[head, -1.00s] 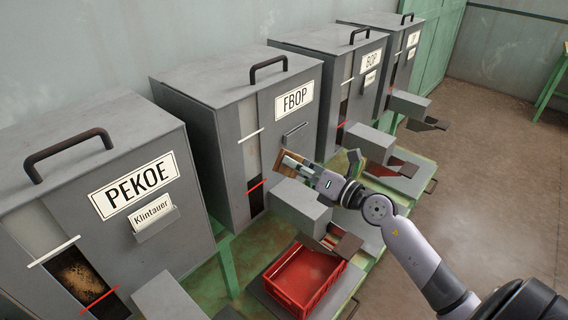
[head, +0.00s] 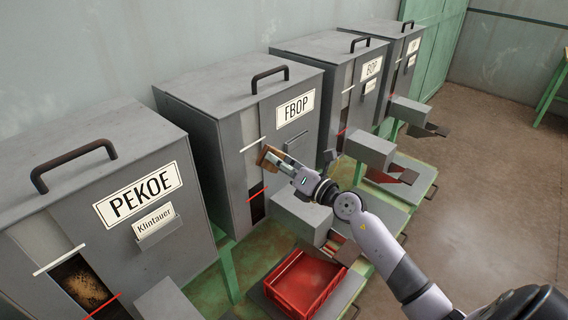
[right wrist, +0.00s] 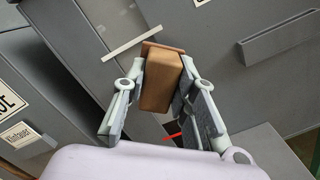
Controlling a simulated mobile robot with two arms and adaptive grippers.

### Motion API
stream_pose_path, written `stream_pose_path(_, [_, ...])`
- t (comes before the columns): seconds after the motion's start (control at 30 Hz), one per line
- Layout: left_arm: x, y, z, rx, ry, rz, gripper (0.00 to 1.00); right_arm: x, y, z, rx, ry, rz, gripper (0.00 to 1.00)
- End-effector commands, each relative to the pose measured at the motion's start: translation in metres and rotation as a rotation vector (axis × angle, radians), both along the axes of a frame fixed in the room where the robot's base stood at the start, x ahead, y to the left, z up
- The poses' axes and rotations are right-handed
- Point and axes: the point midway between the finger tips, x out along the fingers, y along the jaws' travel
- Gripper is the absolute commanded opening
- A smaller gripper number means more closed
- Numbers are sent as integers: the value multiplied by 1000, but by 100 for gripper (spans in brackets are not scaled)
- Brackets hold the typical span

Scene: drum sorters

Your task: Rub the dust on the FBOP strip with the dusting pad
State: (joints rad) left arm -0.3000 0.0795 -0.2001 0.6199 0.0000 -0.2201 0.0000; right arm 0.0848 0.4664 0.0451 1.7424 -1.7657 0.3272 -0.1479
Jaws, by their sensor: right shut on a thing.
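The FBOP sorter (head: 222,103) is a grey box with a white FBOP label (head: 295,107). Its vertical strip (head: 247,125) runs down the left of the front, with a white bar (head: 252,144) above and a red bar (head: 255,193) below; the lower part looks dark. My right gripper (head: 278,160) is shut on the dusting pad (head: 264,155), a brown block. The pad is in front of the strip, just below the white bar; I cannot tell whether it touches. In the right wrist view the pad (right wrist: 162,82) sits between both fingers. My left gripper is not in view.
A grey chute (head: 300,209) juts out below my right gripper. A red crate (head: 300,283) stands under it. The PEKOE sorter (head: 95,165) is at the left, the BOP sorter (head: 333,85) beyond at the right. Open floor (head: 490,190) lies to the right.

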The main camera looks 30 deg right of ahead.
Motion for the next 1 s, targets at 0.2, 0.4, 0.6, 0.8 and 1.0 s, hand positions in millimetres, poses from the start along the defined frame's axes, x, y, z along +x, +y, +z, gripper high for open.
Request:
stream_pose_path(0.2, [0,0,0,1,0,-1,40,2,0,0,0,-1,-1,0])
stream_pose_path(0.4, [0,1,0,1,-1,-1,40,1,0,1,1,-2,-2,0])
stream_pose_path(0.6, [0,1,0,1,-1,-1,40,2,0,1,1,-2,-2,0])
stream_pose_path(0.8, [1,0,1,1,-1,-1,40,5,1,1,1,-3,-1,0])
stream_pose_path(1.0, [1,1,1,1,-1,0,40,9,3,1,1,-3,-3,0])
